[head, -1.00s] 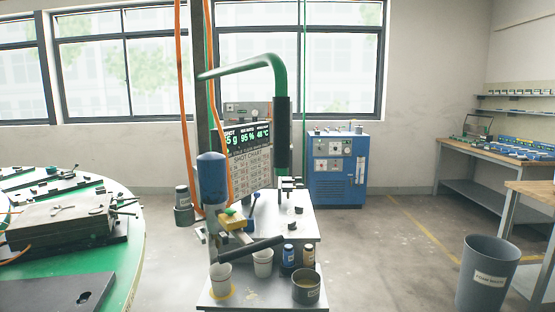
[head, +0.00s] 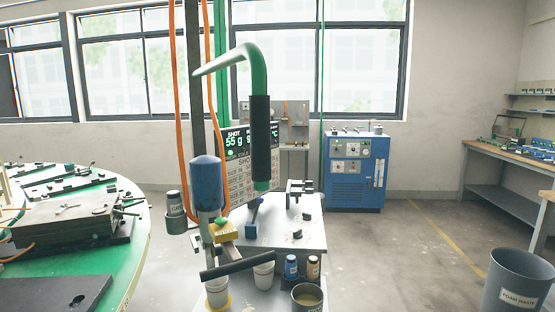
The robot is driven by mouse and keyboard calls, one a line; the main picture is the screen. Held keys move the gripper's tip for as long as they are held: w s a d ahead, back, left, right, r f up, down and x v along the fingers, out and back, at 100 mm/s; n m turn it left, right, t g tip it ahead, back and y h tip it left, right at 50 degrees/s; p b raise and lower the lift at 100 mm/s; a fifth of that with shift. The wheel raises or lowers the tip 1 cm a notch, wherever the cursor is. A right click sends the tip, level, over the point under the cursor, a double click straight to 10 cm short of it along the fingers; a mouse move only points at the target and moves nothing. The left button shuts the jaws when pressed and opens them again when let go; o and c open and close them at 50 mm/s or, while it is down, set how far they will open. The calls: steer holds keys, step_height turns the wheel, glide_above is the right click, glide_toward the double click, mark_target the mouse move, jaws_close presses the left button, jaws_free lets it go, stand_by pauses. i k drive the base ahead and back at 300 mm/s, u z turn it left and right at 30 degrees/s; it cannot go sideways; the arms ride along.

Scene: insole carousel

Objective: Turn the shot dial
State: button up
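The display panel (head: 235,143) stands on the dosing station and reads "SHOT 55 g". The rest of its readout and part of the chart below it are hidden behind a black sleeve on a curved green arm. Two small dark knobs, a far one (head: 306,216) and a near one (head: 297,234), stand on the grey station top (head: 270,238). I cannot tell whether either is the shot dial. A blue lever-like part (head: 253,229) is left of them. My gripper is not in view.
The curved green arm (head: 262,75) hangs over the station. A blue cylinder (head: 206,185), cups (head: 264,275), bottles (head: 291,266) and a grey pot (head: 307,297) crowd its front. A green round table (head: 135,262) is left. Open floor lies right, before a bin (head: 517,283).

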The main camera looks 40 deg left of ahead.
mark_target(297, 234)
steer(key=i, duration=1.65)
steer(key=u, duration=2.2)
